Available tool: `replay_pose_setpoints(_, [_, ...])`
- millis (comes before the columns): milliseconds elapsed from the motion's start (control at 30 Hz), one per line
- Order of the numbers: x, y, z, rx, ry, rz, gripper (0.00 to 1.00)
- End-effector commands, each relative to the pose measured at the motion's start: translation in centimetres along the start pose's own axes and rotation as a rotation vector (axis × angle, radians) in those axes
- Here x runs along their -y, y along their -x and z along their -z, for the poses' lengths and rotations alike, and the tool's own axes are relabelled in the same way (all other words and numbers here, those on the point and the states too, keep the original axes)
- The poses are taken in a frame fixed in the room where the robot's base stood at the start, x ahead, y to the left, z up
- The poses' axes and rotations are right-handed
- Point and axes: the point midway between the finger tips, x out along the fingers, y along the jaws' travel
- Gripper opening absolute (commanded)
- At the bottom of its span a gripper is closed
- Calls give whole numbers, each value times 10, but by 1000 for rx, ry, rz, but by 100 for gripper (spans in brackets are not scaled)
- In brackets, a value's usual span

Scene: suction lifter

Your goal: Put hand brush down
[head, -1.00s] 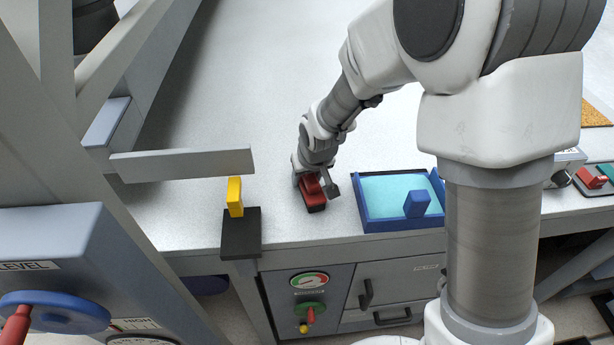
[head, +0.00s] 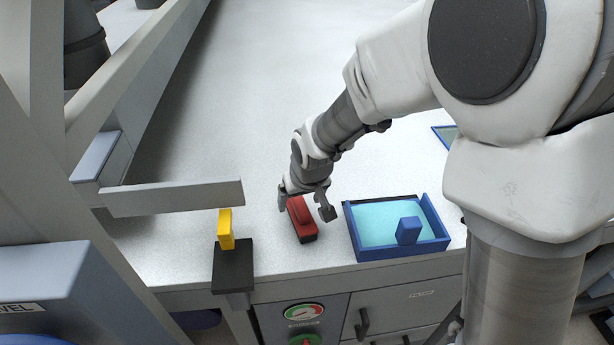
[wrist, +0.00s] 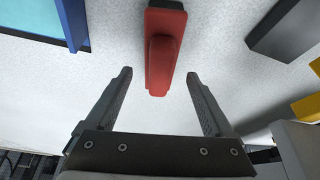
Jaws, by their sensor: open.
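The hand brush (head: 302,220) has a red body and handle with a dark underside. It rests on the white tabletop between the black stand and the blue tray. My gripper (head: 305,205) is open just above and behind the brush in the head view, with its fingers apart. In the wrist view the brush (wrist: 163,50) lies ahead of the open gripper (wrist: 160,75). Its red handle end is near the gap between the fingertips, and neither finger touches it.
A blue tray (head: 352,238) with a light teal inside and a blue block (head: 408,230) stands right of the brush. A black stand (head: 233,268) with a yellow handle (head: 226,229) is at the left, under a grey bar (head: 175,196). The table behind is clear.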

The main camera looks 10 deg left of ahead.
Motion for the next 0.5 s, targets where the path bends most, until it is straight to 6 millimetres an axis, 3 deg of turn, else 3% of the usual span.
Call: replay_pose_setpoints(500, [-1,100,0,-4,0,-1,87])
